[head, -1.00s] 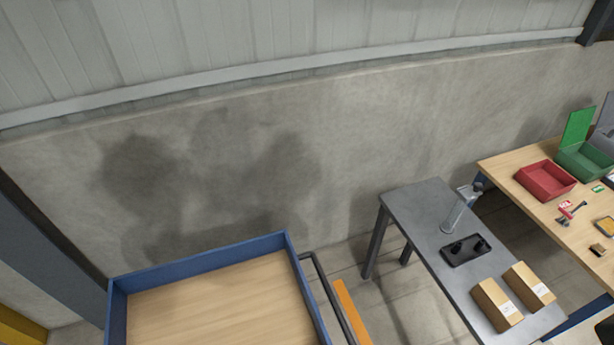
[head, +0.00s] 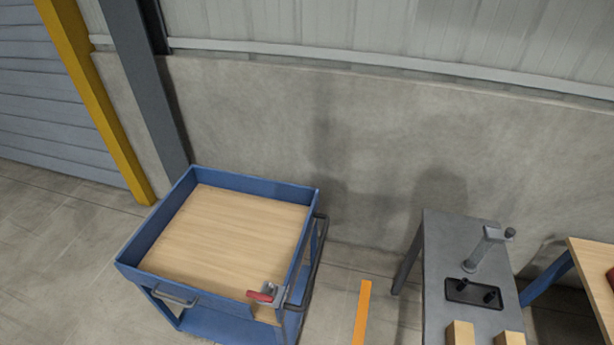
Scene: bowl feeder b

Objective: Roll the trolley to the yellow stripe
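The trolley (head: 215,178) is blue, with a raised rim around a bare wooden top (head: 230,230) and a lower blue shelf (head: 205,325). It stands left of centre in the head view. A grey handle (head: 174,297) is on its near side, and a dark bar runs along its right side. A grey metal fitting with a red grip (head: 262,295) sits at its near right corner. The orange-yellow stripe (head: 362,312) lies on the floor to the right, apart from the trolley. Neither of my grippers shows.
A grey table (head: 438,255) stands right of the stripe, bearing a black tray (head: 472,293), a grey stand (head: 482,252) and two cardboard boxes (head: 460,334). A wooden-topped table (head: 594,262) is at the right edge. A concrete wall (head: 260,125) runs behind. Floor is open at left.

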